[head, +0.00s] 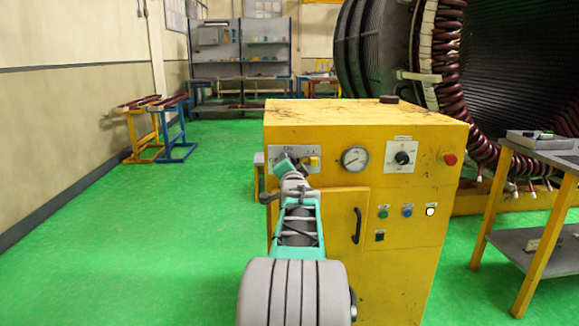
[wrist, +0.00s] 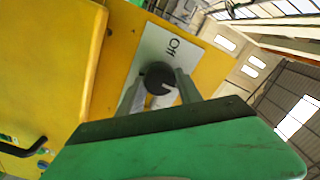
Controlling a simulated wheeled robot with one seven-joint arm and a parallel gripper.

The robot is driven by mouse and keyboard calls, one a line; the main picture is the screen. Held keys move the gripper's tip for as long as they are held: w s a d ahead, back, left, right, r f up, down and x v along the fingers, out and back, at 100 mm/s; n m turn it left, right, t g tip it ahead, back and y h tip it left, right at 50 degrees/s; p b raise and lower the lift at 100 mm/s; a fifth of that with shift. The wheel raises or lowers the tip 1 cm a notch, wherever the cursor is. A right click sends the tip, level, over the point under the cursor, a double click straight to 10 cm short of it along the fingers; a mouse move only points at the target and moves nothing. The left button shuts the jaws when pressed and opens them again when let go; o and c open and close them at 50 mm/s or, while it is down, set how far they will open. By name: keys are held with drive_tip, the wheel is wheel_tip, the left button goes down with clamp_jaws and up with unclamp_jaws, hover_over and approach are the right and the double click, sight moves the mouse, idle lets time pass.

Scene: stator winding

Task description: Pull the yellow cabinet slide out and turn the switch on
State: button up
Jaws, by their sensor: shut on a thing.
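The yellow cabinet (head: 350,270) stands upright ahead of me. A grey plate (head: 325,151) at the upper left of its front carries a small yellow piece (head: 313,162), perhaps the slide. How far this piece stands out is unclear. In the wrist view, a black round switch knob (wrist: 158,75) sits on a pale plate (wrist: 152,48) marked "Off". The two fingers of my gripper (wrist: 157,88) are on either side of the knob, shut on it. In the head view, my gripper (head: 285,163) is against the plate's left part and hides the knob.
A gauge (head: 355,158), another black knob (head: 402,158) and a red button (head: 450,159) sit to the right on the cabinet. Below is a door with a black handle (head: 357,226). A grey table (head: 540,240) stands at right.

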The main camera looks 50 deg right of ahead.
drive_tip(key=o, duration=1.4)
drive_tip(key=shift+c, duration=0.2)
drive_tip(key=v, duration=0.8)
